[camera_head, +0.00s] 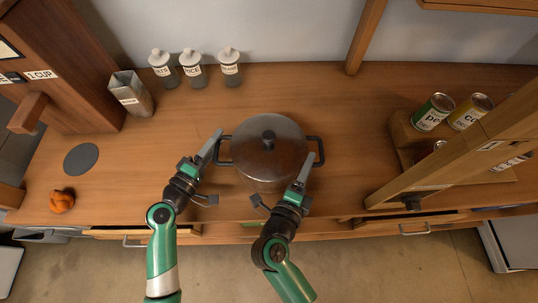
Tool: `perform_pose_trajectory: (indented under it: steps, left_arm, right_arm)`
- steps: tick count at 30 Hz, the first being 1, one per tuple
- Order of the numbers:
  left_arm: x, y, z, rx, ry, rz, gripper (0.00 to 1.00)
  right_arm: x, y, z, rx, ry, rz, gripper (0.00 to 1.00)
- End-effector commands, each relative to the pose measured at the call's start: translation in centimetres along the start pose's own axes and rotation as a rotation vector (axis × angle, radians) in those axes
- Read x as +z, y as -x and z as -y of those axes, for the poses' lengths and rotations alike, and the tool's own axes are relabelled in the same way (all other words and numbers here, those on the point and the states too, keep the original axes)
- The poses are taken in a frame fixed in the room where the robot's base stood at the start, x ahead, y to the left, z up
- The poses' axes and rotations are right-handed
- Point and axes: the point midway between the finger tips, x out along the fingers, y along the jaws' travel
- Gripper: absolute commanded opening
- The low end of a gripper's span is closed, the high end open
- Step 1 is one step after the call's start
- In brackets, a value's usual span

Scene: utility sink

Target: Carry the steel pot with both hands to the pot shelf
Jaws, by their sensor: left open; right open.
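The steel pot (258,172), lidded with a dark knob, stands upright on the wooden counter (350,110) near its front edge. It has a dark loop handle on its left side (223,151) and on its right side (318,151). My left gripper (213,171) is open at the pot's left, one finger close to the left handle. My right gripper (281,184) is open at the pot's front right, one finger near the right handle. I cannot tell whether either finger touches. Nothing in view is clearly the pot shelf.
Three labelled jars (193,73) and a metal canister (133,94) stand at the back left. A grey disc (81,158) and an orange-brown item (62,201) lie left. Cans (433,112) sit on a wooden rack at right, behind a slanting wooden frame (470,140). The counter behind the pot is clear.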

Motion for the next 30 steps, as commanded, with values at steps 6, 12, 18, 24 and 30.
perform_pose_trajectory:
  steps: [6, 12, 18, 24, 30]
  left_arm:
    - [0.02, -1.29, -0.03, 0.000, -0.001, 0.000, 0.52]
    - [0.01, -1.29, -0.02, 0.000, -0.001, -0.001, 0.52]
    - [0.02, -1.27, -0.01, 0.000, -0.001, 0.000, 0.21]
    - [0.02, -1.26, 0.04, -0.001, -0.001, 0.000, 0.00]
    - [0.03, -1.25, 0.10, -0.003, -0.001, 0.000, 0.00]
  right_arm:
    - [-0.04, -1.29, -0.04, 0.001, 0.000, 0.000, 0.52]
    - [-0.01, -1.30, -0.03, 0.001, 0.000, 0.001, 0.52]
    - [-0.01, -1.28, -0.02, 0.000, 0.000, 0.001, 0.21]
    - [-0.02, -1.27, -0.02, 0.000, 0.000, 0.001, 0.00]
    - [-0.01, -1.26, -0.01, 0.000, 0.000, 0.001, 0.00]
